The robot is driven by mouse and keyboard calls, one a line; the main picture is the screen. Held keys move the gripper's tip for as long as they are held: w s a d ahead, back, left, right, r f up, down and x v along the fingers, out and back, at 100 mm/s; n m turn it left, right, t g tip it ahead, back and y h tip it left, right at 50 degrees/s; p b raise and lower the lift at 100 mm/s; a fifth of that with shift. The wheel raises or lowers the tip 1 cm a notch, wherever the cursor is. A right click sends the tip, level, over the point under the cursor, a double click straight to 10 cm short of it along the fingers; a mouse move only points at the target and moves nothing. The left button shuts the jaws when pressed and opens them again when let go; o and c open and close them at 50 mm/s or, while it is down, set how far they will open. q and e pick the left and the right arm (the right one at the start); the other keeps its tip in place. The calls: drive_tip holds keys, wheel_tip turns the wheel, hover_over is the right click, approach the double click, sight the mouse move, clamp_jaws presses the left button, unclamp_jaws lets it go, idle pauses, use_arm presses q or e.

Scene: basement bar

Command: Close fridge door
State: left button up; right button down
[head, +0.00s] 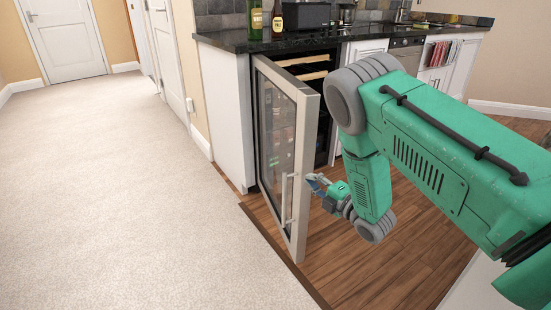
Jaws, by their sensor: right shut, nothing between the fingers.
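The fridge door (277,133) is a glass panel in a silver frame, and it stands wide open, swung out from the counter toward me. Its bar handle (285,200) is on the near part of the door, on the glass side. The fridge opening (322,145) shows dark behind the door, with wooden shelf fronts near the top; my arm hides part of it. My right gripper (312,181) is shut and empty, just right of the door's near edge, on its inner side. I cannot tell whether it touches the door. My left gripper is not in view.
A dark countertop (270,42) with bottles (277,18) and a black appliance (305,16) runs above the white cabinets (226,115). Wood floor (345,270) lies under the door and my arm. Open carpet (120,190) lies to the left.

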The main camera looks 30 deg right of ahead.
sight(301, 162)
drive_tip(key=w+b, duration=0.1)
drive_tip(key=w, duration=0.2)
drive_tip(key=w+b, duration=0.2)
drive_tip(key=w, duration=0.1)
drive_tip(key=w+d+b, duration=0.1)
drive_tip(key=w, duration=0.2)
drive_tip(key=shift+d, duration=0.1)
drive_tip(key=shift+d+b, duration=0.35)
drive_tip(key=shift+d, duration=0.1)
drive_tip(key=shift+r, duration=0.1)
drive_tip(key=shift+s, duration=0.1)
